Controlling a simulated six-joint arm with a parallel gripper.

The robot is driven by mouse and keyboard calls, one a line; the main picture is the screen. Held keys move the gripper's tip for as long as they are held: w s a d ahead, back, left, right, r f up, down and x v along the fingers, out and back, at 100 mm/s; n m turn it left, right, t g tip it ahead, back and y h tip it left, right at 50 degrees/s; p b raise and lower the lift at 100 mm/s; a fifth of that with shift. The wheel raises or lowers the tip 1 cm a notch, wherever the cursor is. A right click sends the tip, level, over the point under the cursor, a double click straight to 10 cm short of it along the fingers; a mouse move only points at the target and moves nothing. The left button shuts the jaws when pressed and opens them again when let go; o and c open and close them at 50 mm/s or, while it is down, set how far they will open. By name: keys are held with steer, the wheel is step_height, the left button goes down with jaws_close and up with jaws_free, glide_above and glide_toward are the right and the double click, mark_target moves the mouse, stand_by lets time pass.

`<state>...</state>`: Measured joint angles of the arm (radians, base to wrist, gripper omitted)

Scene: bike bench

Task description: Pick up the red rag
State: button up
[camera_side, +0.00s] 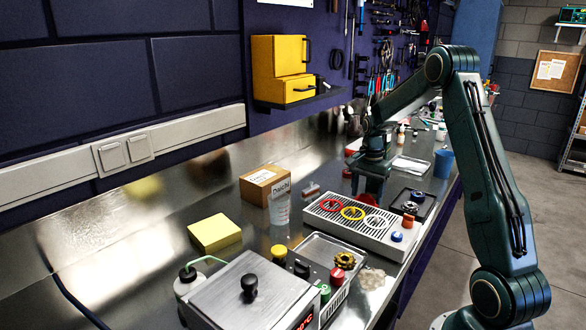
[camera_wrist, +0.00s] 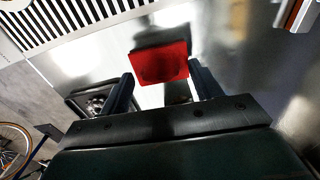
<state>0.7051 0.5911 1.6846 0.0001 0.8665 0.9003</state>
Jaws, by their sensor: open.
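The red rag (camera_wrist: 160,62) is a folded, squarish red cloth on the shiny metal bench in the wrist view. It appears between and just beyond my gripper's (camera_wrist: 161,78) two dark fingertips. The fingers are apart, with nothing held between them. In the side view my gripper (camera_side: 371,188) points down at the bench behind the grilled box. A small red patch (camera_side: 369,199) beside the fingers there looks like the rag, mostly hidden by the gripper and the box. I cannot tell the exact height of the fingertips above the cloth.
A grilled box (camera_side: 350,227) with coloured rings stands close in front of the gripper. A black tray (camera_side: 426,207) with a small part lies to its right. A measuring cup (camera_side: 280,208), a cardboard box (camera_side: 264,184) and a blue cup (camera_side: 443,163) stand around. Some bare bench shows beside the rag.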

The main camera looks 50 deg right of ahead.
mark_target(367, 195)
stand_by(0.4)
steer(key=c, duration=1)
steer(key=shift+r, duration=0.1)
steer(key=shift+c, duration=0.2)
step_height(367, 195, up, 20)
stand_by(0.5)
